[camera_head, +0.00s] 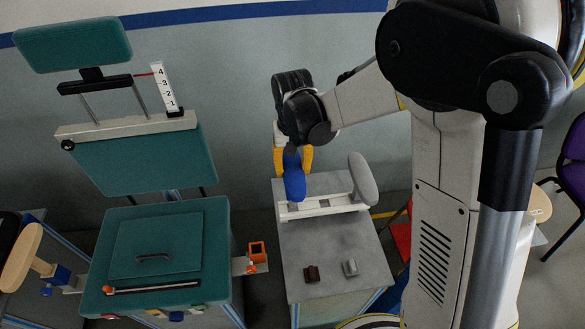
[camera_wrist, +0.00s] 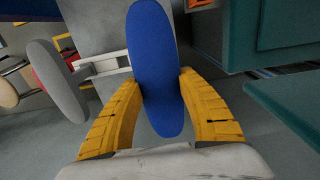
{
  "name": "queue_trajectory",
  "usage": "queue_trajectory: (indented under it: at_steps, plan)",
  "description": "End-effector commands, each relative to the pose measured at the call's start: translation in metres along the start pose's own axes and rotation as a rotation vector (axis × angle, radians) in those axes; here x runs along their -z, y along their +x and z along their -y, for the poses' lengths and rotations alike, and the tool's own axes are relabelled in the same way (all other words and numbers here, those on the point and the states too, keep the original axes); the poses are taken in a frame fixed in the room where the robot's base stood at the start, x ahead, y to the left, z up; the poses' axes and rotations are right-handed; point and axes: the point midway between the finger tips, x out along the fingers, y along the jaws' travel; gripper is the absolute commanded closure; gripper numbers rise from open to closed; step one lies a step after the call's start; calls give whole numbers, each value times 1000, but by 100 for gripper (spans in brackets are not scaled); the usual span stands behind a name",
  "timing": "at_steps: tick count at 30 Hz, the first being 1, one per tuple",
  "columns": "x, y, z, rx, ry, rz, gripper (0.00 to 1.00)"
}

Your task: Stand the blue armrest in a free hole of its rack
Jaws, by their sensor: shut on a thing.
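The blue armrest (camera_head: 295,185) is held between the yellow fingers of my gripper (camera_head: 293,160), which is shut on it. It appears at the left end of the white rack (camera_head: 322,206) on the grey table. Its lower end overlaps the rack in the picture; I cannot tell whether it is in a hole or above it. In the wrist view the blue armrest (camera_wrist: 158,65) fills the space between my fingers (camera_wrist: 160,85). A grey armrest (camera_head: 362,178) stands at the rack's right end and also shows in the wrist view (camera_wrist: 58,80). The holes are hidden.
A dark brown block (camera_head: 311,274) and a small grey block (camera_head: 349,268) lie on the front of the grey table (camera_head: 325,247). A green chair seat (camera_head: 155,250) and backrest stand at the left, with an orange open box (camera_head: 257,249) beside the seat.

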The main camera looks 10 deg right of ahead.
Motion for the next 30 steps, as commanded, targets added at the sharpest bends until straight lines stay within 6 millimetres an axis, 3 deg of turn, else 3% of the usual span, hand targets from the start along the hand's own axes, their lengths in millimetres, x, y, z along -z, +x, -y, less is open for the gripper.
queue_trajectory:
  at_steps: [30]
  plan:
    - [0, 10, 0, 0, 0, 0, 83]
